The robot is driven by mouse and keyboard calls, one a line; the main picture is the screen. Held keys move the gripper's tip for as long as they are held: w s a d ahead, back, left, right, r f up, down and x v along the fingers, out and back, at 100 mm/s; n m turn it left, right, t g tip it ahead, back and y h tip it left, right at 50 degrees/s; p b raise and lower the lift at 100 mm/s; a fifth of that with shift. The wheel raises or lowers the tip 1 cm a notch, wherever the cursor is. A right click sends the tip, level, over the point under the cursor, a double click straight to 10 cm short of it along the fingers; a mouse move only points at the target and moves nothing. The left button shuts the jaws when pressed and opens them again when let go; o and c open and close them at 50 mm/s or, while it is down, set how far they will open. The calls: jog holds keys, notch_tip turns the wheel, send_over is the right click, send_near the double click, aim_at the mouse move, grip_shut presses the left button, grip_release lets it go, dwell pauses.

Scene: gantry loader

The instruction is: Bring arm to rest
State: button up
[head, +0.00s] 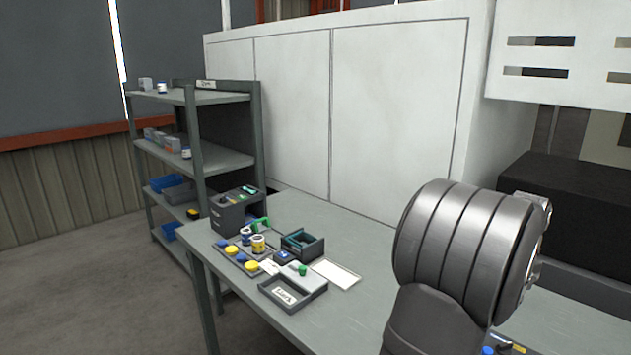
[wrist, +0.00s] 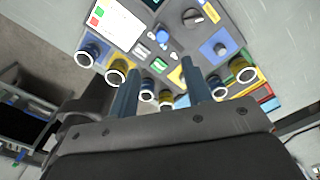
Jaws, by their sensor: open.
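In the head view a large grey arm joint (head: 460,245), part of my own arm, fills the lower right. My gripper is hidden in that view. In the wrist view my gripper (wrist: 158,75) shows as two blue-grey fingers spread apart, with no object clearly held between them. Several round blue and yellow parts with pale rings appear around the fingers. I cannot tell how far the fingertips are from them.
A grey table (head: 300,215) carries a dark organizer box (head: 236,212), yellow and blue round parts, small trays (head: 292,293) and a white sheet (head: 336,274). A grey shelf rack (head: 228,160) stands behind left. A white cabinet (head: 390,100) backs the table. Floor at left is clear.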

notch_tip(320, 180, down, 12)
jog(key=shift+f, duration=0.1)
jog(key=s+d, duration=0.4)
jog(key=shift+d+f, duration=0.1)
jog(key=shift+f, duration=0.3)
notch_tip(320, 180, up, 17)
jog(key=n, duration=0.6)
jog(key=shift+a+r+n, duration=0.15)
jog(key=shift+a+n, duration=0.05)
jog(key=shift+n, duration=0.2)
jog(key=shift+s, duration=0.1)
